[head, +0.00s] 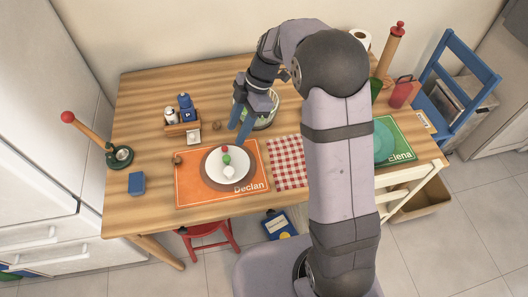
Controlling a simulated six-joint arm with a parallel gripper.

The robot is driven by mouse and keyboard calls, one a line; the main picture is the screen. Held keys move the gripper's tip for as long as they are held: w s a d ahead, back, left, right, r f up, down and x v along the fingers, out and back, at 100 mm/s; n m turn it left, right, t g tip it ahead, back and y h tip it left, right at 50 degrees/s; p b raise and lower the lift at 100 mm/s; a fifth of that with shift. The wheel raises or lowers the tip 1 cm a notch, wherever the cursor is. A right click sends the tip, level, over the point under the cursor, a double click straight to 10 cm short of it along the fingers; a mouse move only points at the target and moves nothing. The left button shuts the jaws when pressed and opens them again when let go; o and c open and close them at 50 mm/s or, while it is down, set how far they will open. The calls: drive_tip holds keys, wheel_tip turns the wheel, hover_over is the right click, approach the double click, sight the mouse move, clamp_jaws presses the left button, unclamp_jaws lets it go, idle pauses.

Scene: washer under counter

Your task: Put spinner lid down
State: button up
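My gripper (240,128) has two blue fingers pointing down over the table, behind the orange placemat. The fingertips are apart and I see nothing held between them. A round, pale-rimmed container (264,122), possibly the spinner, stands just right of the fingers and is partly hidden by my gripper and wrist. I cannot make out a separate spinner lid, nor whether one sits on this container.
In front, a white plate (212,168) with red, green and white balls lies on the orange placemat (190,190). A condiment caddy (182,129) stands left. A checkered napkin (288,165) lies right. My arm hides part of the table's right half.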

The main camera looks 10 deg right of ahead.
drive_tip(key=s+d+m+h, duration=0.2)
drive_tip(key=s+d+m, duration=0.3)
drive_tip(key=s+m, duration=0.5)
drive_tip(key=s+d+f+m+t+h, duration=0.1)
drive_tip(key=s+d+m, duration=0.4)
drive_tip(key=s+m, duration=0.5)
drive_tip(key=shift+s+d+f+m+h, duration=0.15)
drive_tip(key=shift+s+m+h, duration=0.15)
drive_tip(key=shift+h, duration=0.5)
wheel_tip(320, 180, up, 3)
drive_tip(key=p, duration=0.3)
